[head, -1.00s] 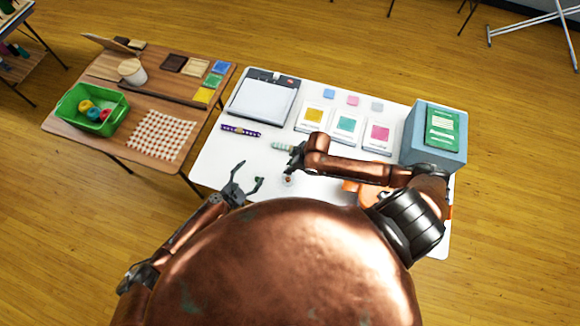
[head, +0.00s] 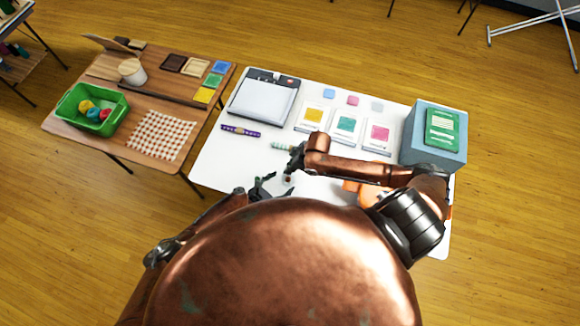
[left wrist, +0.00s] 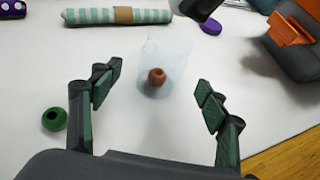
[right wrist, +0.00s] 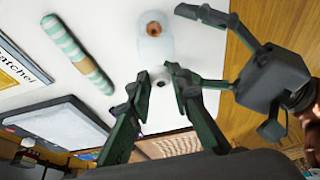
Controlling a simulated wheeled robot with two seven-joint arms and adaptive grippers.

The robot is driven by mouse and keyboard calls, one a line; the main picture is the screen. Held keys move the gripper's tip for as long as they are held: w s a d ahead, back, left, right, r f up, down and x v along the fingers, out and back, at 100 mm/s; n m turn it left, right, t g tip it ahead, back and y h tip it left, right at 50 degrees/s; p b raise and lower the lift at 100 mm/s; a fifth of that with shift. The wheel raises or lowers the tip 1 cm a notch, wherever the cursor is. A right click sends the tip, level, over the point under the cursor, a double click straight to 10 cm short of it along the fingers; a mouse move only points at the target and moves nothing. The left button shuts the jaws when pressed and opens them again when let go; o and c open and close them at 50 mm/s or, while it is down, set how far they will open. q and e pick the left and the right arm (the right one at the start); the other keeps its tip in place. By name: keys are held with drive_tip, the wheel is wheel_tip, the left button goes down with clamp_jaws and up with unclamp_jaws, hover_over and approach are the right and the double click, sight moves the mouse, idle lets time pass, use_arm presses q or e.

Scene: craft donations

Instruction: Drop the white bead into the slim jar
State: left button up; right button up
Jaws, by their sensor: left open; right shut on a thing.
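The slim jar (left wrist: 170,55) is clear and stands on the white table with a brown bead (left wrist: 157,77) in it. It shows small in the head view (head: 289,179) and near the top of the right wrist view (right wrist: 155,45). My right gripper (right wrist: 160,82) is shut on the white bead (right wrist: 160,74), held above the table close to the jar. My left gripper (left wrist: 158,80) is open and empty, its fingers spread with the jar ahead between them, apart from it. The left gripper also shows in the head view (head: 264,187).
A green bead (left wrist: 54,118) lies left of my left fingers. A striped roll (left wrist: 118,16), a purple disc (left wrist: 210,26) and a purple patterned roll (head: 241,131) lie nearby. A blue box (head: 420,140) stands at the table's right. A side table holds a green bin (head: 75,123).

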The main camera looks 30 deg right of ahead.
sight(284, 181)
use_arm(q)
drive_tip(key=x, duration=0.3)
drive_tip(key=shift+w+d+r, duration=0.1)
drive_tip(key=shift+w+r, duration=0.1)
drive_tip(key=shift+w, duration=0.1)
drive_tip(key=shift+s+d+f, duration=0.25)
drive_tip(key=shift+d+f, duration=0.05)
drive_tip(key=shift+f, duration=0.1)
drive_tip(key=shift+c, duration=0.7)
drive_tip(key=c, duration=1)
drive_tip(key=shift+o, duration=0.2)
use_arm(e)
drive_tip(key=shift+f, duration=0.6)
drive_tip(key=shift+f, duration=0.2)
drive_tip(key=shift+f, duration=0.45)
